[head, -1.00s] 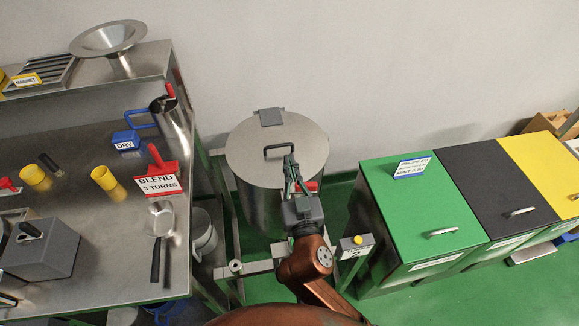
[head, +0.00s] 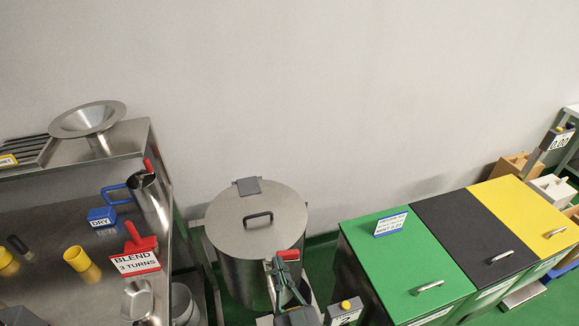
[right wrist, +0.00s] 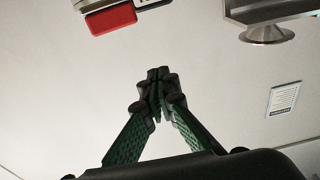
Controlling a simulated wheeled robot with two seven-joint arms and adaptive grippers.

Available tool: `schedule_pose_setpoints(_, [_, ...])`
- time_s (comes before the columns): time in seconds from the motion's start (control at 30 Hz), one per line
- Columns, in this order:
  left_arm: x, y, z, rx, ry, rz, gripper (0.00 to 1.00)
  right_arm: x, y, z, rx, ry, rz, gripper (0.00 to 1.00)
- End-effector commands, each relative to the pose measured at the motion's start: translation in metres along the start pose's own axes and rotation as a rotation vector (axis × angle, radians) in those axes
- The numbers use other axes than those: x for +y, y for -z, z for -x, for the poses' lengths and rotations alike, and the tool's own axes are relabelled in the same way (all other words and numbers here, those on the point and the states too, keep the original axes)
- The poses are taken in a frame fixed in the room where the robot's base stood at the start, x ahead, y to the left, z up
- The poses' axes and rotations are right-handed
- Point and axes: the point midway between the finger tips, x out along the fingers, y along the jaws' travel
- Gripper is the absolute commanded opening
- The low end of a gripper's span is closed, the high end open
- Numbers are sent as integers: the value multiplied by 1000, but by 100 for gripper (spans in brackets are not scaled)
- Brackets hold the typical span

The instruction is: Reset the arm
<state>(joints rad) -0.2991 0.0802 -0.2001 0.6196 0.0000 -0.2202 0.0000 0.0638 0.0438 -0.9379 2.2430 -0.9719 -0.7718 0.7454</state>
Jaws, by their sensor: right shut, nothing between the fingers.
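My right gripper (head: 280,262) is at the bottom middle of the head view, in front of the round steel drum (head: 262,270). Its fingers are closed together with nothing between them, as the right wrist view also shows (right wrist: 155,75). The drum's lid (head: 230,208) is on, with its dark handle (head: 258,217) standing clear of the fingers. A small red part (head: 290,255) shows right beside the fingertips; I cannot tell whether they touch it. My left gripper is not in view.
A steel bench at left holds a red-handled BLEND sign (head: 136,262), a yellow cup (head: 80,260), a blue DRY block (head: 101,217) and a funnel (head: 88,119). Green (head: 400,262), black (head: 470,240) and yellow (head: 525,215) lidded bins stand at right. A yellow-button box (head: 345,308) is near the gripper.

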Motion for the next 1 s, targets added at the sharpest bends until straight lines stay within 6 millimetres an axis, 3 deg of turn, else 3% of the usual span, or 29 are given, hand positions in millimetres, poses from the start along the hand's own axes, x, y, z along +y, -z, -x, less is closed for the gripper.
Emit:
schedule_pose_setpoints(0.13, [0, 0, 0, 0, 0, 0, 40, 7, -6, 0, -19, -14, -2, 0])
schedule_pose_setpoints(0.23, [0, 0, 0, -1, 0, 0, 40, 33, -28, 1, -85, -61, -6, 0])
schedule_pose_setpoints(0.37, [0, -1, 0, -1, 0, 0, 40, 92, -83, 15, -250, -165, -14, 0])
schedule_pose_setpoints(0.47, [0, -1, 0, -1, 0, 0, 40, 140, -132, 39, -403, -243, -19, 0])
schedule_pose_setpoints(0.57, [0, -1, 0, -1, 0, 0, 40, 180, -176, 72, -551, -302, -27, 0])
schedule_pose_setpoints(0.7, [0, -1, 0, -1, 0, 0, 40, 226, -232, 131, -757, -364, -40, 0])
schedule_pose_setpoints(0.83, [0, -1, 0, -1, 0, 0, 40, 258, -274, 198, -950, -395, -58, 0])
schedule_pose_setpoints(1.0, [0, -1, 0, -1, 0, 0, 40, 281, -306, 274, -1146, -398, -82, 0])
